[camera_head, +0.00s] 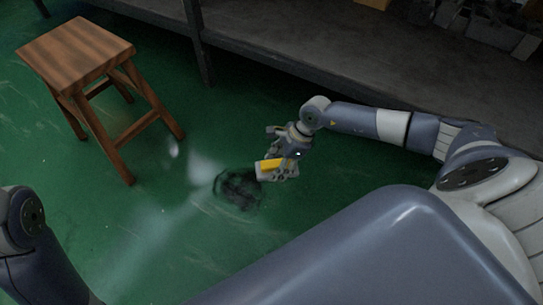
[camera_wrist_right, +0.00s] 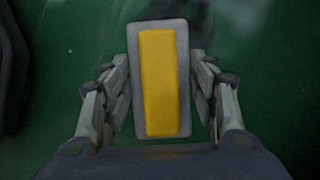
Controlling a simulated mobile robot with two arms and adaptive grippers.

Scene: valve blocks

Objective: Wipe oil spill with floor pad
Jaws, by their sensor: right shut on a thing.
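The oil spill is a dark smudged patch (camera_head: 236,188) on the green floor in the head view. The floor pad is a grey block with a yellow top (camera_wrist_right: 160,82), seen from above in the right wrist view. It also shows in the head view (camera_head: 269,165). My right gripper (camera_head: 278,168) is shut on the pad, with a finger on each long side. It is just right of the dark patch, and the pad overlaps the patch's right edge in the picture. Whether the pad touches the floor I cannot tell. My left gripper is out of view; only part of my left arm shows.
A wooden stool (camera_head: 78,55) stands at the upper left, its nearest leg left of the patch. A long grey shelf or bench (camera_head: 290,45) on dark legs runs along the back. The green floor between stool and patch is clear.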

